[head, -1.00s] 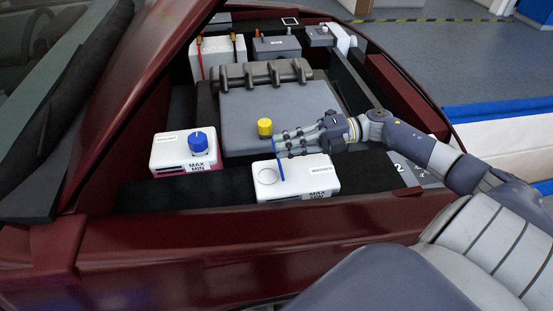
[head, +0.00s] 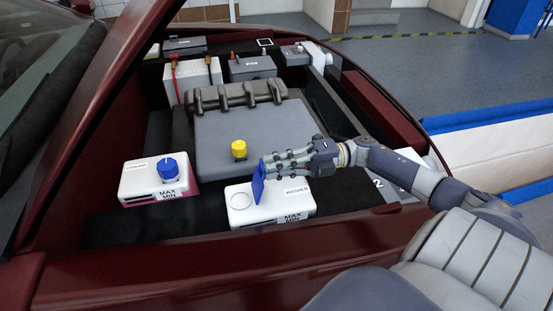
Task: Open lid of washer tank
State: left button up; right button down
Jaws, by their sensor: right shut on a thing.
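The white washer tank (head: 290,210) sits at the front of the engine bay in the head view. Its blue lid (head: 258,184) stands up on edge, and the round filler opening (head: 238,197) shows uncovered to its left. My right gripper (head: 270,168) reaches in from the right, with its fingertips at the upper part of the lid. It is shut on the lid, though the exact contact is partly hidden by the fingers. My left gripper is not in view.
A white coolant tank with a blue cap (head: 170,167) stands to the left. A yellow cap (head: 239,148) is on the grey engine cover (head: 255,125) just behind the lid. The red front edge of the car (head: 200,262) runs before the tanks.

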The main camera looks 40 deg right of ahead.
jog(key=shift+s+a+f, duration=0.1)
jog(key=shift+s+f, duration=0.1)
jog(key=shift+f, duration=0.35)
jog(key=c, duration=1.9)
grip_release()
jog(key=shift+w, duration=0.1)
jog(key=v, duration=1.2)
jog(key=shift+r, duration=0.35)
